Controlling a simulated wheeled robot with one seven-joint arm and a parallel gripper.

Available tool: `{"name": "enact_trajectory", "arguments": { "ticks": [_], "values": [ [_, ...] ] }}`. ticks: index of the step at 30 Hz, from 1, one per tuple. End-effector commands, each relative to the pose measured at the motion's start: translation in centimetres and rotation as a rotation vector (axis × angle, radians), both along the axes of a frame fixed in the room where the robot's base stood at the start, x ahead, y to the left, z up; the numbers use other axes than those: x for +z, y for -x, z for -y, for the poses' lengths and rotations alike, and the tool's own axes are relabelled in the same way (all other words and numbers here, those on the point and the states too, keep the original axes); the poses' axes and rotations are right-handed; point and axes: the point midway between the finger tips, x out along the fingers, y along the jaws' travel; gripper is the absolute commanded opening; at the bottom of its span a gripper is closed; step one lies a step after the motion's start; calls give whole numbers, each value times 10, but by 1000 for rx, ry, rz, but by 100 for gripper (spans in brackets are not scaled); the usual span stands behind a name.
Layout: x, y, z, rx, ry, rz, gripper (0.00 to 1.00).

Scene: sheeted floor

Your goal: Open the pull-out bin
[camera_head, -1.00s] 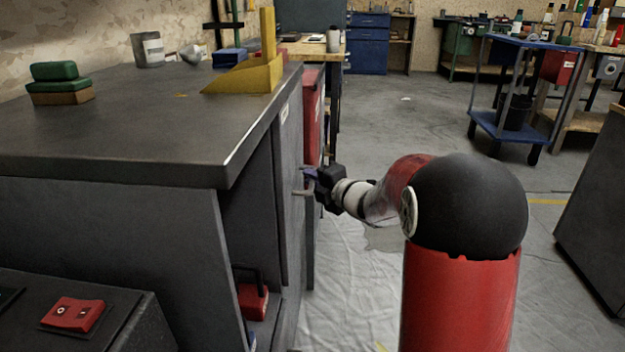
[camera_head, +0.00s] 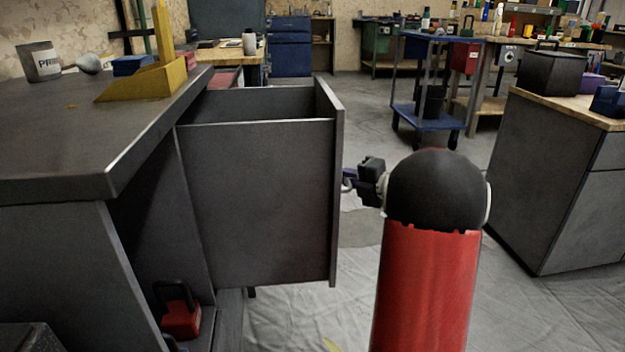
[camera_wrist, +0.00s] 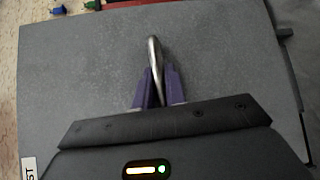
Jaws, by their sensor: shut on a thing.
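The pull-out bin (camera_head: 258,205) is a dark grey box standing well out from under the workbench, with its tall front panel (camera_head: 337,190) at the right. Its top is open, and its inside bottom is hidden. In the wrist view the grey front panel (camera_wrist: 80,70) fills most of the picture, with a metal bar handle (camera_wrist: 154,55) on it. My gripper (camera_wrist: 157,88) has purple fingers closed around the handle. In the head view my gripper (camera_head: 350,178) is at the outer face of the front panel, partly hidden by my arm.
The workbench top (camera_head: 60,130) holds a yellow angled block (camera_head: 150,80) and a can (camera_head: 40,62). A red object (camera_head: 180,318) sits low in the open bay beneath. A grey cabinet (camera_head: 550,190) stands at right. Sheeted floor (camera_head: 310,325) lies between.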

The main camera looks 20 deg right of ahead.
Motion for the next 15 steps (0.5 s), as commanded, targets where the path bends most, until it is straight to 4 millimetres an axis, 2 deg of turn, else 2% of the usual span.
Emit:
{"name": "enact_trajectory", "arguments": {
  "ticks": [3,6,15],
  "values": [
    [-2,7,20,-3,0,-4,0],
    [-2,10,30,-1,0,-4,0],
    [-1,13,40,0,-1,-3,0]
  ]
}}
